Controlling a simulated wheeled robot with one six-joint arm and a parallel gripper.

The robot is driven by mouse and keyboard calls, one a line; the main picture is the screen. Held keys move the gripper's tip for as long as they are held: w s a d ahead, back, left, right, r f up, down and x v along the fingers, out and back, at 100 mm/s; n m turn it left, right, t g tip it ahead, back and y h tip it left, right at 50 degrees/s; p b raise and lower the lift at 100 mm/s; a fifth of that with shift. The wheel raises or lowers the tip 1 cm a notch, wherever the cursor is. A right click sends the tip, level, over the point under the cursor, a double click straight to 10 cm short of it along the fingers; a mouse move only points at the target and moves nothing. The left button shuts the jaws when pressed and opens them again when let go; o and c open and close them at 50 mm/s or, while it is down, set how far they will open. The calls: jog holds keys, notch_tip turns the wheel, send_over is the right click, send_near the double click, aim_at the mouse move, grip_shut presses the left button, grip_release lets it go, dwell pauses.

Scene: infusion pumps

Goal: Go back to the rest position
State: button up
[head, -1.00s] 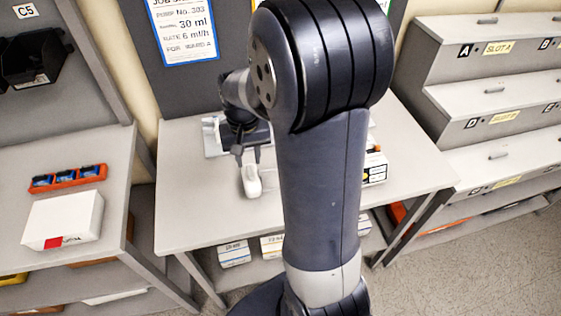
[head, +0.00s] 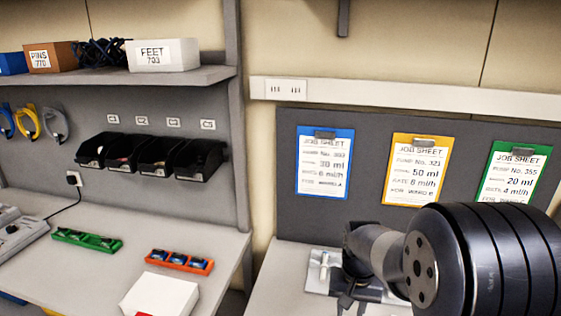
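My gripper (head: 354,303) shows at the bottom of the head view, pointing down over the grey table (head: 268,290). Its fingertips are cut off by the frame's lower edge, so I cannot see whether it is open or shut. My arm's large dark joint fills the lower right and hides much of the table. A pale grey device with a white part (head: 322,268) lies on the table just behind and left of the gripper.
Blue (head: 324,162), yellow (head: 415,168) and green (head: 515,172) job sheets hang on the grey board. The left bench holds a green tray (head: 87,240), an orange tray (head: 180,262) and a white box (head: 160,296). Black bins (head: 150,153) hang above.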

notch_tip(320, 180, down, 5)
jog(key=b, duration=0.3)
jog(key=shift+f+b, duration=0.1)
jog(key=shift+b, duration=0.2)
jog(key=shift+s, duration=0.1)
